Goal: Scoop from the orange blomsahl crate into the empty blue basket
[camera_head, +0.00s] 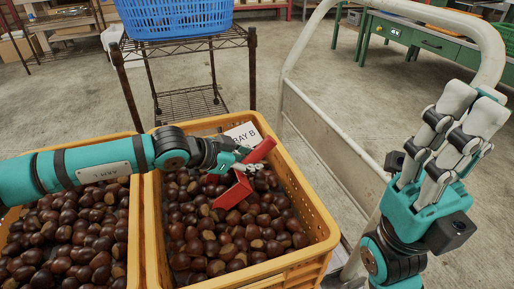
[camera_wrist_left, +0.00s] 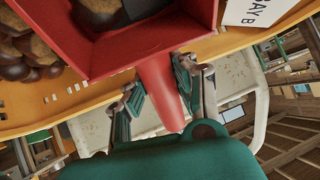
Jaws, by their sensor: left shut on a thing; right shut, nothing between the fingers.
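My left gripper (camera_head: 238,163) is shut on a red scoop (camera_head: 233,194), over the right-hand orange crate (camera_head: 322,236) full of brown chestnuts. The scoop is tilted and is at or just above the chestnuts; contact is unclear. In the left wrist view, the fingers (camera_wrist_left: 160,88) grip the scoop's red handle (camera_wrist_left: 158,98), and some brown and dark chestnuts show inside the scoop's bowl (camera_wrist_left: 155,40). The blue basket (camera_head: 175,20) stands on a rack at the top; its inside is cut off. My right gripper (camera_head: 468,118) is shut and empty at the right, pointing up.
A second orange crate (camera_head: 137,170) with chestnuts stands close on the left. A card reading "BAY B" (camera_head: 243,135) is at the crate's far edge. A wire rack (camera_head: 190,104) stands behind. A pale metal frame (camera_head: 335,140) rises right of the crates. A green bench (camera_head: 425,40) is farther back.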

